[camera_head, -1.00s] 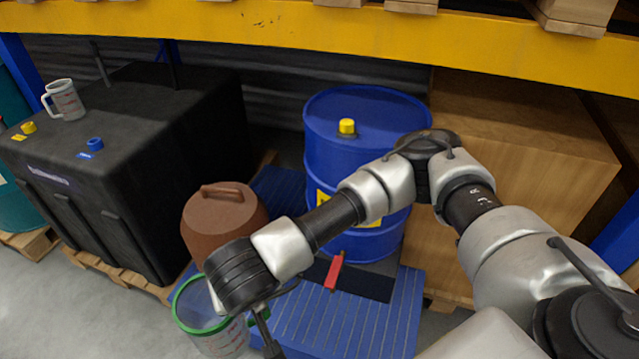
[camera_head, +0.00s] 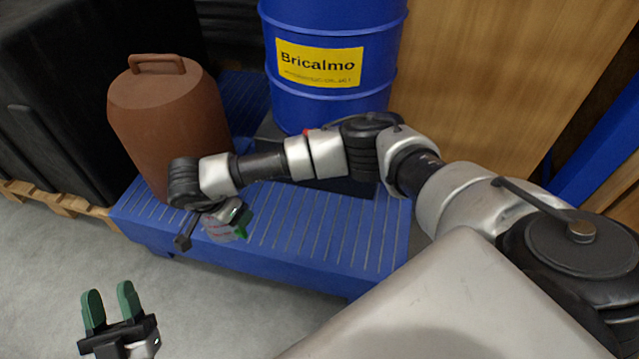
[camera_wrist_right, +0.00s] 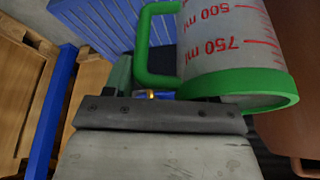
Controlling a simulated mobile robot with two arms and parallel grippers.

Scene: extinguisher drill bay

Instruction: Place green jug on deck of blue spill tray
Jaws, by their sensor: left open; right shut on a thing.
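The green jug (camera_head: 221,226) is a clear measuring jug with red marks and a green rim and handle. My right gripper (camera_head: 241,226) is shut on it, and my wrist partly covers both in the head view. The jug (camera_wrist_right: 235,45) fills the upper right of the right wrist view, its handle at my fingers (camera_wrist_right: 150,88). In the head view it shows against the front left of the blue spill tray (camera_head: 310,235); I cannot tell whether it touches the deck. My left gripper (camera_head: 108,308) is open and empty over the floor at lower left.
A brown lidded container (camera_head: 165,115) stands on the tray's left part, close behind my right wrist. A blue drum (camera_head: 335,100) stands at the back of the tray. A wooden crate (camera_head: 500,70) is at right. The front deck right of the jug is clear.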

